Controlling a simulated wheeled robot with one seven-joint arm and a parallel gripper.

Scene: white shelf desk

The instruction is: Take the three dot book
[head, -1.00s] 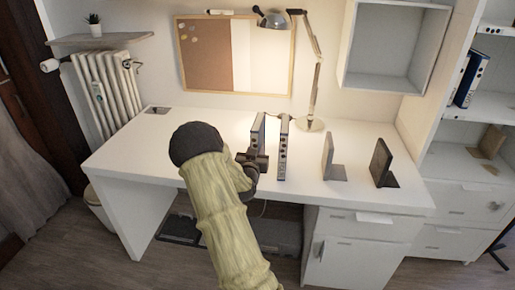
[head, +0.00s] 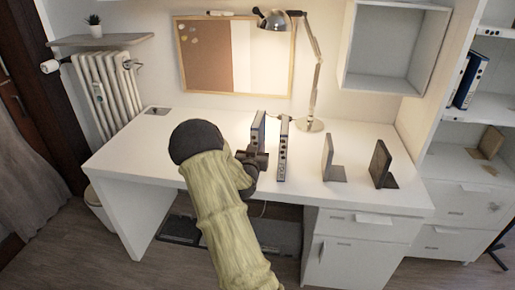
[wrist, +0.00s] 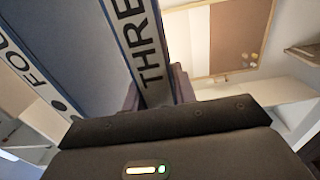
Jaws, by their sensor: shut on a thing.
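The three dot book (head: 258,130) stands upright on the white desk in the head view, at the left of a pair of books. Its spine reads "THREE" in the wrist view (wrist: 148,50). My gripper (head: 256,158) is shut on this book, with its dark fingers on either side of the spine. The lower end of the spine and its dots are hidden by the gripper. The book marked "FOUR" (wrist: 35,65) is close beside it in the wrist view. It stands just to the right in the head view (head: 283,150).
A desk lamp (head: 312,125) stands behind the books. Two dark bookends (head: 333,160) (head: 381,165) stand to the right. The left part of the desk (head: 135,150) is mostly clear. An open wall box (head: 385,50) hangs above right; a shelf unit (head: 490,130) stands at far right.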

